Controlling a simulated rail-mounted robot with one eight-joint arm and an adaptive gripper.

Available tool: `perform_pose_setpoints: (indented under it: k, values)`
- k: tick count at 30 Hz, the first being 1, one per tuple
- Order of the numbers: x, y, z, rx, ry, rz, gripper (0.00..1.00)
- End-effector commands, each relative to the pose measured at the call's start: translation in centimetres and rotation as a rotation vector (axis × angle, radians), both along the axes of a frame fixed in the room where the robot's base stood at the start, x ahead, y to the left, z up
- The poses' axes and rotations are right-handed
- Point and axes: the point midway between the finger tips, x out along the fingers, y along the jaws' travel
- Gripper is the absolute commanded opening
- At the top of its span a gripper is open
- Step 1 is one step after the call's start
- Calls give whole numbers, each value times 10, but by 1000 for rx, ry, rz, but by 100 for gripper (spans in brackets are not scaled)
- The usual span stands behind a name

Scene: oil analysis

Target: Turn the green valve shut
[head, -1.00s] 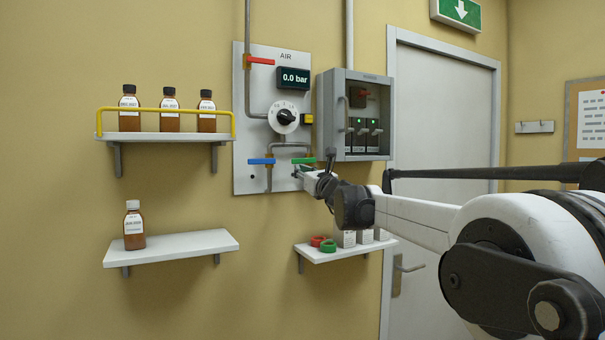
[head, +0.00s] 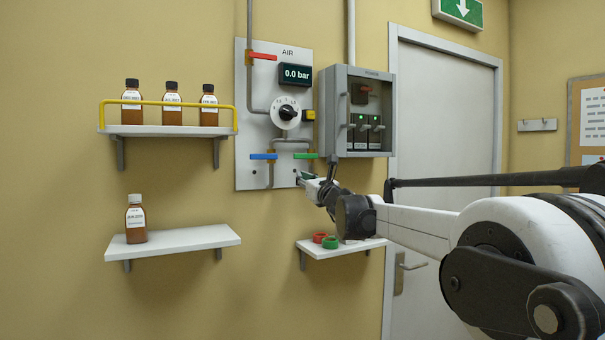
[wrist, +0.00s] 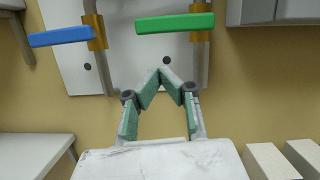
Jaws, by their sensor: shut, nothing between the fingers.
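The green valve handle (head: 305,156) lies horizontal across its pipe, low on the right of the grey AIR panel. In the wrist view the green handle (wrist: 175,23) is at the top, its bar reaching left from a brass body. My gripper (head: 299,176) is just below the green handle in the head view. In the wrist view my gripper (wrist: 163,70) has its fingertips together, empty, below the handle and apart from it in the picture. The depth between them is hard to judge.
A blue handle (head: 263,156) is left of the green one, and a red handle (head: 262,56) is above. The display (head: 296,74) reads 0.0 bar. A grey switch box (head: 357,112) stands to the right. A shelf (head: 318,251) with rings is below.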

Motion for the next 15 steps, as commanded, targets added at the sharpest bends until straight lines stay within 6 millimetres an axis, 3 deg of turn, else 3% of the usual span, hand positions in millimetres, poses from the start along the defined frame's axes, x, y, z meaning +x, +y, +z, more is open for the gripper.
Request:
perform_pose_setpoints:
  k: [1,15]
  values:
    - [-5,-4,-8,0,0,-1,0]
    - [-71,-40,-24,0,0,-1,0]
